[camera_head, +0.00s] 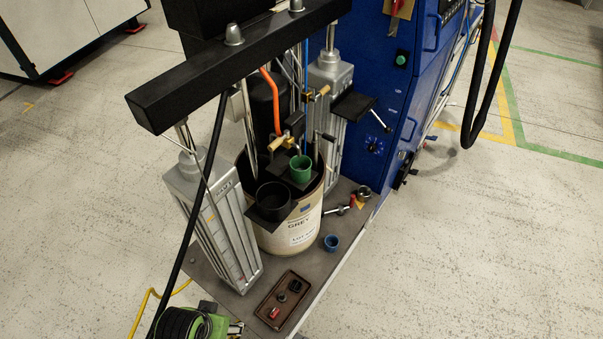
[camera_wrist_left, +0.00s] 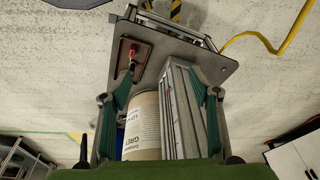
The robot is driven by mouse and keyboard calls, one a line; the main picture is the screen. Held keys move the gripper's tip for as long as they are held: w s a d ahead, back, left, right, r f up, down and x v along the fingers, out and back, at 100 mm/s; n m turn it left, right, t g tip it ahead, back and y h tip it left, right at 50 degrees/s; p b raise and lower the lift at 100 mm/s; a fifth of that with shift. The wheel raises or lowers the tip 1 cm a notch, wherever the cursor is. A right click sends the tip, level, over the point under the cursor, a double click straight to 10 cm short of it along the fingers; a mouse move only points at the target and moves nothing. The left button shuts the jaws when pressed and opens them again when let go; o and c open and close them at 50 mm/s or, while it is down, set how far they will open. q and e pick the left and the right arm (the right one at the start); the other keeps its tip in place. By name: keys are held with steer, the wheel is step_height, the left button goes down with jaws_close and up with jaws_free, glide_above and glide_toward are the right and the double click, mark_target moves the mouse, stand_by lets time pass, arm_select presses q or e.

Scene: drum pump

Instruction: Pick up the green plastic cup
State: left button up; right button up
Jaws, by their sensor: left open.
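The green plastic cup (camera_head: 301,170) stands upright on a small dark plate at the top of the drum (camera_head: 300,232), in the middle of the camera_head view. It does not show in the left wrist view. My left gripper (camera_wrist_left: 160,92) is open and empty in the left wrist view, its dark green fingers spread wide. The drum (camera_wrist_left: 143,130) and a grey column show beyond them. In the camera_head view only part of my left arm shows at the bottom left, apart from the cup and lower than it. My right gripper is not in view.
A black cup (camera_head: 273,199) sits just left of the green one. A blue cup (camera_head: 331,242) and a brown tray (camera_head: 299,308) with small parts are on the platform. Grey columns (camera_head: 212,220), a black crossbar (camera_head: 235,65) and hoses crowd the drum. A blue cabinet (camera_head: 385,90) stands behind.

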arm_select(q)
steer(key=w+d+r+m+h+b, duration=0.1)
steer(key=w+d+r+m+h, duration=0.25)
steer(key=r, duration=0.65)
steer(key=w+d+r+m, duration=0.6)
steer(key=w+d+m, duration=0.15)
steer(key=d, duration=0.35)
steer(key=w+d+r+m, duration=0.65)
steer(key=d+m, duration=0.25)
steer(key=d, duration=0.2)
steer(key=w+a+r+m+t+y, duration=0.1)
steer(key=w+a+r+m+y, duration=0.35)
steer(key=w+r+m, duration=0.65)
glide_toward(298, 168)
steer(key=shift+s+d+f+y+p, duration=0.1)
steer(key=shift+s+d+y+p, duration=0.05)
steer(key=shift+y+p, duration=0.2)
steer(key=shift+d+p+x, duration=0.15)
steer(key=shift+p+x, duration=0.15)
steer(key=shift+x, duration=1)
steer(key=shift+d+p+x, duration=0.2)
steer(key=shift+p+x, duration=0.1)
steer(key=shift+x, duration=1.05)
steer(key=shift+a, duration=0.2)
steer(key=c, duration=1)
steer(key=shift+c, duration=1.1)
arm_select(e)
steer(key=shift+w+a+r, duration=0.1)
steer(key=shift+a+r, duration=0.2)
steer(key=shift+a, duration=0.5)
